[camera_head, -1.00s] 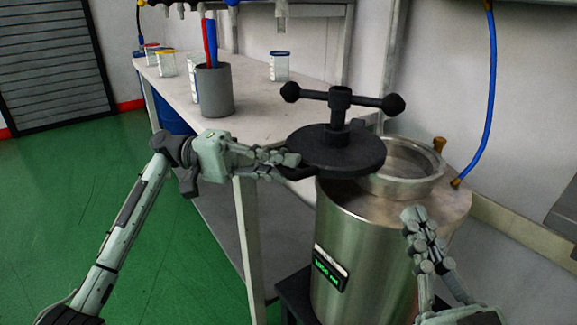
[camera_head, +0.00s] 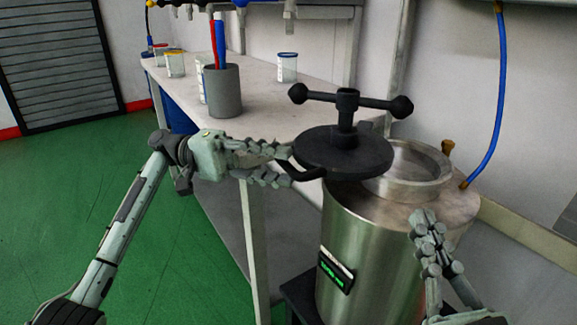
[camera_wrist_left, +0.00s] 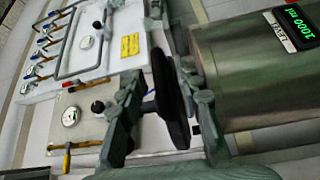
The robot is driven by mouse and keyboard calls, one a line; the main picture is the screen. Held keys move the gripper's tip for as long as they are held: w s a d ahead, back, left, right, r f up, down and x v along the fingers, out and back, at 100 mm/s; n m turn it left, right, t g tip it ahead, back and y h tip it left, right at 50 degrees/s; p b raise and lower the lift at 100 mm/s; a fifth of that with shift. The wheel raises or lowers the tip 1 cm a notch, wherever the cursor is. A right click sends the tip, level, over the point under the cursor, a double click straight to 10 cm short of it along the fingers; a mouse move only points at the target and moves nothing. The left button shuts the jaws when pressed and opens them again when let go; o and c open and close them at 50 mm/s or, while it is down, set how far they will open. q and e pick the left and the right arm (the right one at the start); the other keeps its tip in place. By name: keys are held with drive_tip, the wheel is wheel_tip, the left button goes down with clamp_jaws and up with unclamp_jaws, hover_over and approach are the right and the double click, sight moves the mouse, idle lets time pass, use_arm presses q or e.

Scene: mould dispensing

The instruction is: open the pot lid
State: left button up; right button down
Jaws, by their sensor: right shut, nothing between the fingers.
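The black pot lid (camera_head: 345,155) with its T-shaped screw handle (camera_head: 347,102) is swung to the left of the steel pot's (camera_head: 365,245) round neck (camera_head: 408,172). The neck is uncovered for the most part. My left gripper (camera_head: 287,166) is open at the lid's left edge, its fingers spread above and below the bent black side handle (camera_head: 306,173). In the left wrist view the dark lid (camera_wrist_left: 170,95) stands between the spread fingers of the gripper (camera_wrist_left: 165,110). My right gripper (camera_head: 422,217) is shut and empty in front of the pot's right side.
A workbench (camera_head: 275,115) behind holds a grey cup (camera_head: 223,92) with red and blue sticks and several clear containers (camera_head: 287,67). A blue hose (camera_head: 499,95) hangs at the right. Green floor (camera_head: 60,200) is free at the left.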

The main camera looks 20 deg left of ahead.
use_arm(q)
drive_tip(key=w+a, duration=0.1)
drive_tip(key=a, duration=0.8)
drive_tip(key=shift+a+f, duration=0.15)
drive_tip(key=shift+f, duration=0.15)
drive_tip(key=shift+w, duration=0.1)
